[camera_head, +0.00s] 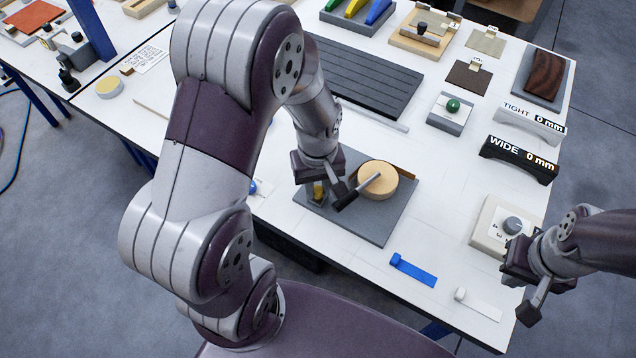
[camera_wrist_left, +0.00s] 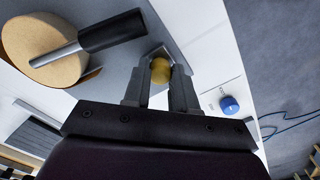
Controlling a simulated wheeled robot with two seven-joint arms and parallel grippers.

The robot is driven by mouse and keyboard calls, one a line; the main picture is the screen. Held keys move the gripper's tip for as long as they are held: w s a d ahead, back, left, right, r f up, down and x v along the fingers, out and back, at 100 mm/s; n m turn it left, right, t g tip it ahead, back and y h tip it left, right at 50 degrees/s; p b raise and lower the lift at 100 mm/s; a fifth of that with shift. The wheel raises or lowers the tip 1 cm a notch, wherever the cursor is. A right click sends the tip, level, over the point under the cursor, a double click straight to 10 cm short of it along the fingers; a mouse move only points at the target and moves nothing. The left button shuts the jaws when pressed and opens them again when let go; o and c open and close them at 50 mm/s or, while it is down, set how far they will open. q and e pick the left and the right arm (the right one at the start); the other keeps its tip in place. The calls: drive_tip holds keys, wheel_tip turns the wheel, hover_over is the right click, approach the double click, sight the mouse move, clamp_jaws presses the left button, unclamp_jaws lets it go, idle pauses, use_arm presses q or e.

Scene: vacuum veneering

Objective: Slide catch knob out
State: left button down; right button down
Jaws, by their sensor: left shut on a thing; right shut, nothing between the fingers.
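A small yellow knob (camera_head: 318,189) sits at the left side of a grey plate (camera_head: 375,232) on the white table. My left gripper (camera_head: 320,184) is over it, pointing down and shut on it. In the left wrist view the yellow knob (camera_wrist_left: 160,70) shows between the two fingertips (camera_wrist_left: 160,78), with a metal piece just beyond it. The knob's lower part and its mount are partly hidden by the fingers. My right gripper (camera_head: 522,290) is shut and empty, near the right edge of the table.
A round tan block (camera_head: 379,178) and a dark-handled tool (camera_head: 350,193) lie close beside the left gripper. A grey dial on a pale base (camera_head: 487,235) stands by the right gripper. A blue strip (camera_head: 413,270) lies at the front. A blue knob (camera_wrist_left: 230,104) is nearby.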

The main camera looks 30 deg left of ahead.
use_arm(q)
drive_tip(key=shift+w+a+p, duration=0.15)
drive_tip(key=shift+a+p, duration=0.2)
drive_tip(key=shift+a, duration=1)
drive_tip(key=c, duration=0.9)
unclamp_jaws()
wheel_tip(320, 180, up, 13)
drive_tip(key=shift+f, duration=0.1)
drive_tip(key=s+d+f+m, duration=0.1)
drive_tip(key=f+m, duration=0.1)
drive_tip(key=s+d+f+m+t, duration=0.1)
drive_tip(key=s+d+f+m, duration=0.1)
drive_tip(key=m, duration=0.1)
drive_tip(key=s+d+f+m, duration=0.1)
drive_tip(key=s+d+m, duration=0.1)
drive_tip(key=m, duration=0.1)
drive_tip(key=shift+f, duration=0.4)
